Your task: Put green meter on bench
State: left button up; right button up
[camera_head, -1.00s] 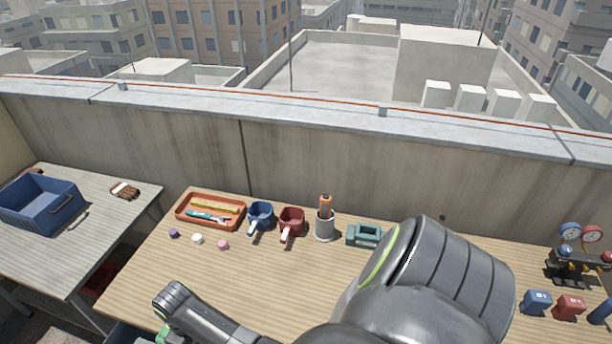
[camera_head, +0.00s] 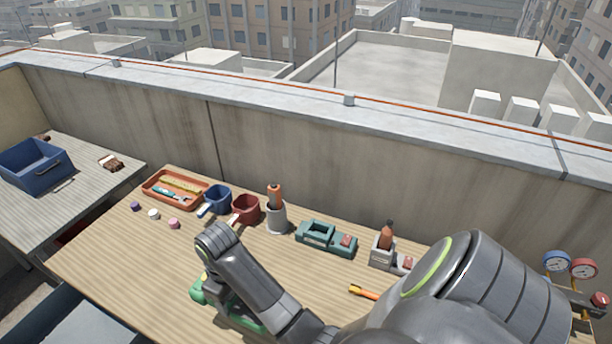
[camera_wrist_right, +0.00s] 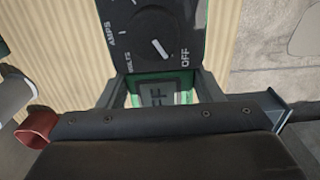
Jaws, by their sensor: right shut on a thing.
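The green meter shows in the head view (camera_head: 198,290) as a green edge partly hidden behind my right arm. In the right wrist view its dark dial face (camera_wrist_right: 155,35), marked AMPS, VOLTS and OFF, fills the top middle. My right gripper (camera_wrist_right: 160,92) is shut on the meter, with a finger on either side of its green body. The wooden bench (camera_head: 105,258) runs along the wall. In the head view the meter appears over the bench's front part; I cannot tell whether it touches the top. My left gripper is not in view.
An orange tray (camera_head: 150,197), blue mug (camera_head: 217,196), red mug (camera_head: 246,209), grey holder (camera_head: 277,217) and teal box (camera_head: 314,234) line the bench's back. A yellow-orange tool (camera_head: 365,292) lies nearer. A blue bin (camera_head: 32,165) stands on the left table.

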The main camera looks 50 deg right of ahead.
aim_at(235, 307)
jog(key=shift+w+a+f, duration=0.1)
jog(key=shift+f, duration=0.05)
notch_tip(235, 307, down, 5)
jog(key=shift+f, duration=0.15)
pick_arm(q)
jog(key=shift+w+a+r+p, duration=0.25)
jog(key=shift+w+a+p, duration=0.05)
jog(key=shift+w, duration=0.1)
pick_arm(e)
jog(key=shift+f, duration=2.2)
jog(key=o, duration=1.3)
jog(key=shift+f, duration=0.15)
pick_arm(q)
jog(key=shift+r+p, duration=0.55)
pick_arm(e)
notch_tip(235, 307, up, 12)
jog(key=shift+r, duration=0.2)
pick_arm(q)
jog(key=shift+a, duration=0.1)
